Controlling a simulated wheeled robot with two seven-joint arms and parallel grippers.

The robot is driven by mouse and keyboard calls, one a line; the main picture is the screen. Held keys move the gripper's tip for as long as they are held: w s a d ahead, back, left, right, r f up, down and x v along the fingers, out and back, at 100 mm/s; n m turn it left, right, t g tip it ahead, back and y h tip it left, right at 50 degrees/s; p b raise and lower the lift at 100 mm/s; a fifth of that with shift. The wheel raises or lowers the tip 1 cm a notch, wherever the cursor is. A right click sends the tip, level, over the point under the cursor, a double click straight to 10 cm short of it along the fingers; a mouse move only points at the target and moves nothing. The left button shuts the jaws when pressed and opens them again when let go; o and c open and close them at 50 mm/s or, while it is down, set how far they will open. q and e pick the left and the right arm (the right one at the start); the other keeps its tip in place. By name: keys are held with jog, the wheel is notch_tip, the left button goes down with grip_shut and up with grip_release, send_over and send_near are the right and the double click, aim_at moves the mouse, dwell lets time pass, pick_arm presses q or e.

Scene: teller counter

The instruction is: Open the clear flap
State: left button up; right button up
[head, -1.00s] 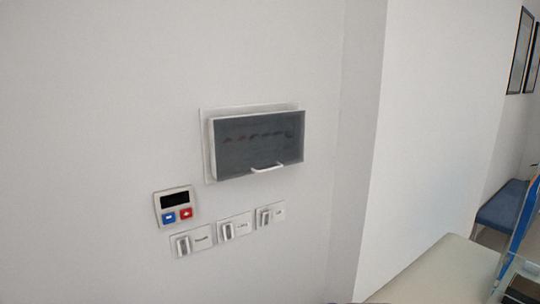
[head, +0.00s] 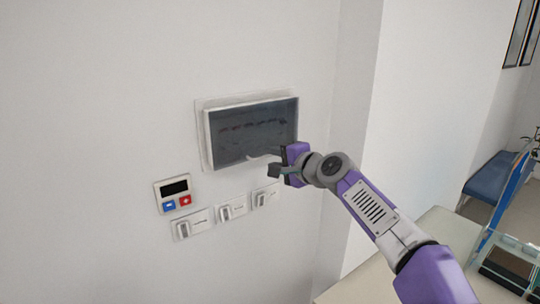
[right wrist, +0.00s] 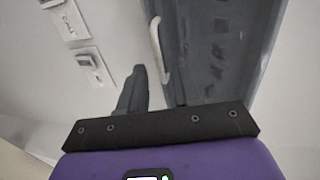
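The clear flap (head: 235,134) is a smoky see-through cover on a white wall box, and it looks closed. Its pale bar handle (right wrist: 157,42) stands at the flap's lower edge; in the head view it is partly hidden by my right gripper (head: 270,163). That gripper is just in front of the lower right part of the flap, with its dark fingers apart. In the right wrist view the handle lies ahead, roughly in line with the gap between the fingers (right wrist: 155,88). I cannot tell whether they touch it. My left gripper is not in view.
Below the box are several labelled switches (head: 231,211) and a small panel (head: 173,193) with a dark display and blue and red buttons. A wall corner stands to the right. A pale counter (head: 425,235) lies at the lower right, under my right arm.

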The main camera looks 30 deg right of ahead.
jog(key=shift+x, duration=1.45)
grip_shut()
dwell(0.3)
